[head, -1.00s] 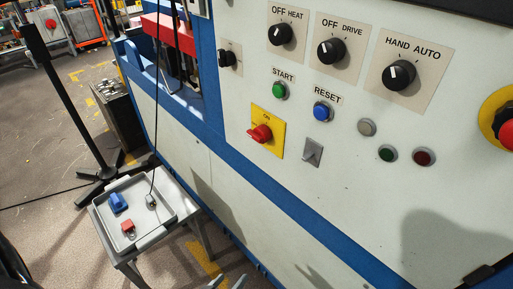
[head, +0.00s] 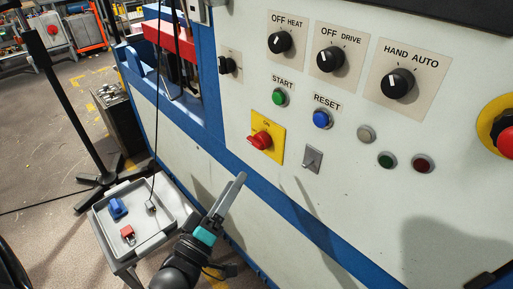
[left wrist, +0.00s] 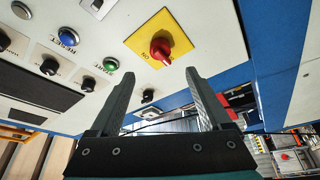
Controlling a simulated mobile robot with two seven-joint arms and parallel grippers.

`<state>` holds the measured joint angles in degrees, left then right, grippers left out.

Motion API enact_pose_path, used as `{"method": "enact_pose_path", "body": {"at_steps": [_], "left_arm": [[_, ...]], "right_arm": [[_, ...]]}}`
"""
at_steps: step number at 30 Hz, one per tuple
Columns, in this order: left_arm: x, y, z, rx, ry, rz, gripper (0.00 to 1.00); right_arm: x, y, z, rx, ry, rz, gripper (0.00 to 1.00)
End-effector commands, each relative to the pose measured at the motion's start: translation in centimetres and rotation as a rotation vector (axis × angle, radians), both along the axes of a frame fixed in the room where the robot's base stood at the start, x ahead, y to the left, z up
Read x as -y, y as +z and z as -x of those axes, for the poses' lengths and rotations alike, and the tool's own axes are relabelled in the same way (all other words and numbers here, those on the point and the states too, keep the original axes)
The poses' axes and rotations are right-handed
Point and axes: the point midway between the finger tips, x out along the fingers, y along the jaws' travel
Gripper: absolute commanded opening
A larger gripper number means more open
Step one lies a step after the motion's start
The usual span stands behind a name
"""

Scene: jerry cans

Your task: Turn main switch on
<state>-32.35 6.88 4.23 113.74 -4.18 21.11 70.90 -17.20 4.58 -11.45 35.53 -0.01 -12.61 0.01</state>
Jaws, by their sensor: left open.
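The main switch is a red rotary handle (head: 261,139) on a yellow plate (head: 277,150), low on the white machine panel. In the left wrist view the red handle (left wrist: 160,50) shows beyond the fingertips, near the top middle, on its yellow plate (left wrist: 177,27). My left gripper (head: 236,184) is below and left of the plate's right edge in the head view, in front of the blue stripe. In the left wrist view its two fingers (left wrist: 160,78) are apart with nothing between them. It does not touch the switch. My right gripper is not seen.
A green START button (head: 280,97), a blue RESET button (head: 322,118) and a metal toggle (head: 312,158) surround the switch. A red emergency stop (head: 505,142) is at the right. A grey tray (head: 160,222) with a blue and a red item stands at lower left.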

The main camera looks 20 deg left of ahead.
Motion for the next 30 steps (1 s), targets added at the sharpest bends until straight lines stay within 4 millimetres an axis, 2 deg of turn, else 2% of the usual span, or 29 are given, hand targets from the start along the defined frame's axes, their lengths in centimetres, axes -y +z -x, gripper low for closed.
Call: {"method": "enact_pose_path", "body": {"at_steps": [9, 18, 24, 30], "left_arm": [[0.3, 1.2, -5.3, 0.004, 0.001, -0.002, 0.81], [0.6, 2.0, -9.4, 0.000, 0.001, -0.003, 0.81], [0.6, 2.3, -10.8, -0.001, 0.001, -0.001, 0.81], [0.7, 2.3, -11.1, -0.002, 0.001, -0.002, 0.81]], "right_arm": [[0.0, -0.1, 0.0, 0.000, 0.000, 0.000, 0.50], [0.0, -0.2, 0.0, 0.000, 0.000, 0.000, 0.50], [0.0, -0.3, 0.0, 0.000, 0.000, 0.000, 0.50], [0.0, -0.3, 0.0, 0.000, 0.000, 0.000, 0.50]]}}
